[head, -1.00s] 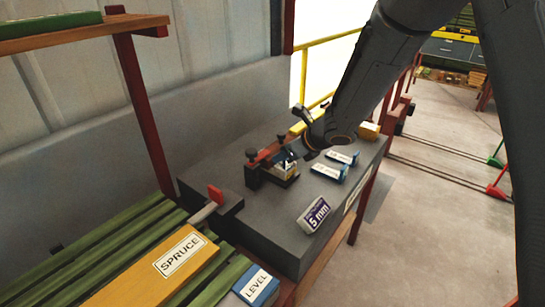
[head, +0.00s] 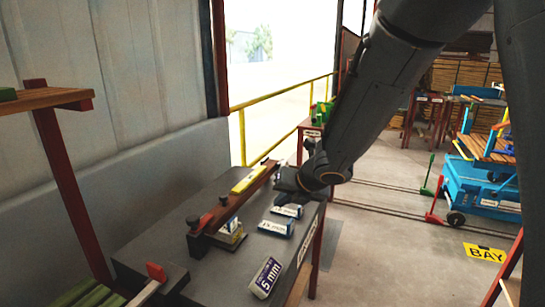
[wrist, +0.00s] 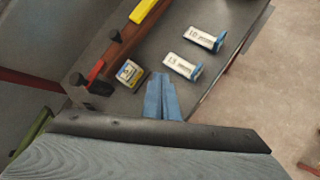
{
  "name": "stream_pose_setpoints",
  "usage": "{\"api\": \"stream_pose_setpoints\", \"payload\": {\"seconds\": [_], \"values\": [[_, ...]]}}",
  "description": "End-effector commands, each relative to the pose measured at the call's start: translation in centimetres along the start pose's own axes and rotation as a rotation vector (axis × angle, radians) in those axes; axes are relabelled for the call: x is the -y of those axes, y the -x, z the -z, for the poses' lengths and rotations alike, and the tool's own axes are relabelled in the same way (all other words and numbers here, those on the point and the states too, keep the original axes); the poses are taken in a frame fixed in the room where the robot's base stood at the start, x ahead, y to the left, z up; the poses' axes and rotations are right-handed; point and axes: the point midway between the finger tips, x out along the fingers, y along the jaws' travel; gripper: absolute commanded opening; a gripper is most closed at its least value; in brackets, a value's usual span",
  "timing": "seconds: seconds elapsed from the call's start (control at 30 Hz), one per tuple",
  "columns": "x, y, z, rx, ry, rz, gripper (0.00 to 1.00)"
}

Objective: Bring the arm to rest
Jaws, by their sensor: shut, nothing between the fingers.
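My gripper (wrist: 162,98) shows in the wrist view with its blue fingers together and nothing between them. It is above the grey bench top (wrist: 190,20), close to the edge facing the open floor. In the head view my dark arm reaches down from the upper right, and the gripper end (head: 290,184) is over the bench. Its fingertips are hard to make out in that view.
The grey bench (head: 215,275) carries a wooden bar with a yellow piece (head: 248,180), a small yellow-blue box (wrist: 129,73), two white-blue blocks (wrist: 182,66) and a "5 mm" box (head: 265,278).

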Motion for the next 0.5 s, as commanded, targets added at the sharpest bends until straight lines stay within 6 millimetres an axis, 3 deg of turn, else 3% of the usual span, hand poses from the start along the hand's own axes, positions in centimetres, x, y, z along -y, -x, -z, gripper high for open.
{"api": "stream_pose_setpoints", "payload": {"seconds": [0.03, 0.17, 0.3, 0.4, 0.5], "values": [[2.3, 1.1, 0.0, 0.024, -0.202, 0.066, 0.0], [8.0, 3.9, 1.5, 0.098, -0.756, 0.227, 0.0], [13.1, 7.5, 5.3, 0.201, -1.354, 0.392, 0.0], [15.5, 10.2, 9.0, 0.291, -1.777, 0.509, 0.0], [16.7, 12.7, 13.1, 0.39, -2.178, 0.625, 0.0]]}}
